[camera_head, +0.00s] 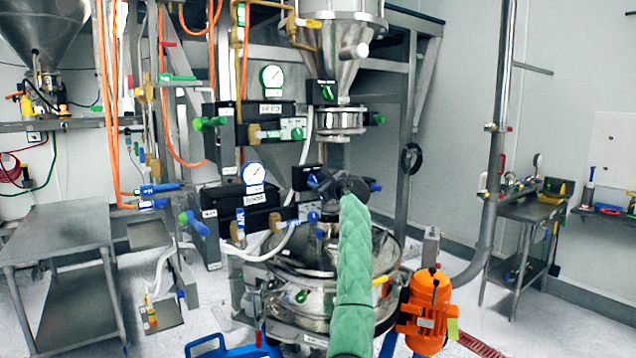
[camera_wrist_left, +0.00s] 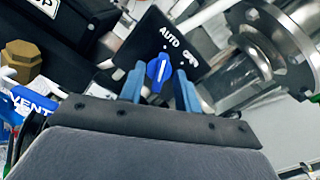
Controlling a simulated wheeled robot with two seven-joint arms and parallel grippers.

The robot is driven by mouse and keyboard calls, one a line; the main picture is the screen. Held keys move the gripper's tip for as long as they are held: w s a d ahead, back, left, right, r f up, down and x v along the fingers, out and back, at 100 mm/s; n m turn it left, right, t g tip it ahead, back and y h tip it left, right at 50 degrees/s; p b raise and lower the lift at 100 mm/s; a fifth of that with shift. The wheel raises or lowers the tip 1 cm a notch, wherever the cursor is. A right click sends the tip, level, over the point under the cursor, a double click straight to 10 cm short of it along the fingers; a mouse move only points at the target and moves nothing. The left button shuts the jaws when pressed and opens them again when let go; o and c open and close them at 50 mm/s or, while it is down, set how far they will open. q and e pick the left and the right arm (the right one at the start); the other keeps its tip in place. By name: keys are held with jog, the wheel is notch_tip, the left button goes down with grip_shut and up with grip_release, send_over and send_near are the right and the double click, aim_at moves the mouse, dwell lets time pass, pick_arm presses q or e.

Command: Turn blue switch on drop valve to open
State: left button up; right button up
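The blue switch (camera_wrist_left: 159,72) is a small knob with a white line, on a black box (camera_wrist_left: 160,42) marked AUTO and a second word that looks like OFF. My left gripper (camera_wrist_left: 159,86) has its two blue fingers on either side of the knob, with small gaps showing; it is open around it. In the head view my left gripper (camera_head: 343,184), at the end of the green-sleeved arm, is in front of the drop-valve area beside a black box (camera_head: 306,177). The knob itself is hidden there. My right gripper is not in view.
A metal pipe flange (camera_wrist_left: 275,45) is close on the right in the wrist view, and a brass fitting (camera_wrist_left: 22,60) is on the left. The steel sifter (camera_head: 300,290) and orange motor (camera_head: 428,305) stand below the arm. A steel table (camera_head: 60,232) is at left.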

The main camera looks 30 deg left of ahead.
pick_arm(q)
grip_shut()
